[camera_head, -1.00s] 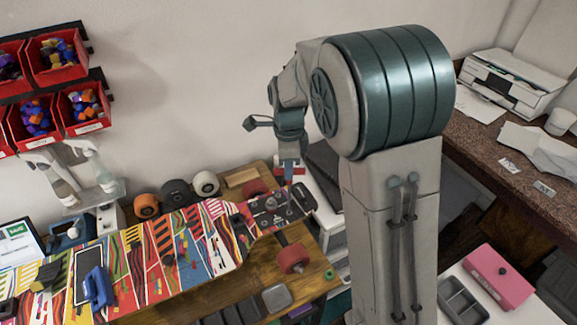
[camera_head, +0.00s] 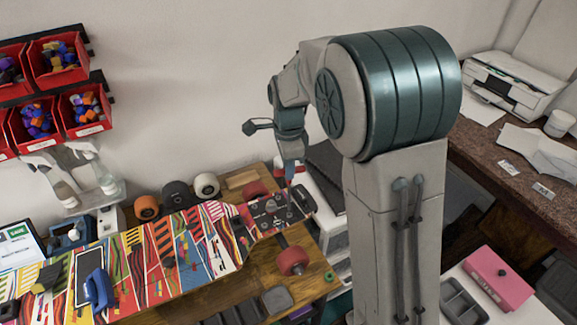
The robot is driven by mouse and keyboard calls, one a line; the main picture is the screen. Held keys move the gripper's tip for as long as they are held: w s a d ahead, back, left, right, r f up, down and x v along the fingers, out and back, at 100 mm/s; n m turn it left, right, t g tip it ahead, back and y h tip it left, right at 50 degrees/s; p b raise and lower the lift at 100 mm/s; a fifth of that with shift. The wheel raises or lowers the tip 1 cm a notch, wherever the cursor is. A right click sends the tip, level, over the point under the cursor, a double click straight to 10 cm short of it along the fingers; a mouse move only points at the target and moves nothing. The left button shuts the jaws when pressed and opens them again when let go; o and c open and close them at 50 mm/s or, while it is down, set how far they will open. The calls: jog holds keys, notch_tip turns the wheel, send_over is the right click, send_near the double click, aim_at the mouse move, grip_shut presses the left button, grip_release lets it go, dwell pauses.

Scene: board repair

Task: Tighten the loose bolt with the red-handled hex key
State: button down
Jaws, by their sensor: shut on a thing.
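The skateboard deck (camera_head: 190,252) lies across the wooden bench with its coloured striped side up. Its right end carries a dark truck plate (camera_head: 268,210) with small bolts, too small to tell which is loose. My gripper (camera_head: 290,173) is above the right end of the deck, pointing down, and is shut on the hex key. Only a small red part of the hex key (camera_head: 298,170) shows at the fingertips. Its shaft is too small to make out, and I cannot tell whether it touches a bolt.
Wheels (camera_head: 176,193) stand behind the deck on the bench. A red wheel (camera_head: 292,261) is in front of the deck's right end. A blue-handled tool (camera_head: 97,288) lies on the deck. Red bins (camera_head: 80,112) hang on the wall. A pink box (camera_head: 497,277) is at the lower right.

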jog(key=shift+n, duration=0.9)
jog(key=n, duration=0.2)
jog(key=shift+n, duration=1)
jog(key=n, duration=0.3)
jog(key=shift+d+b, duration=0.1)
jog(key=shift+b, duration=0.3)
jog(key=shift+n, duration=0.5)
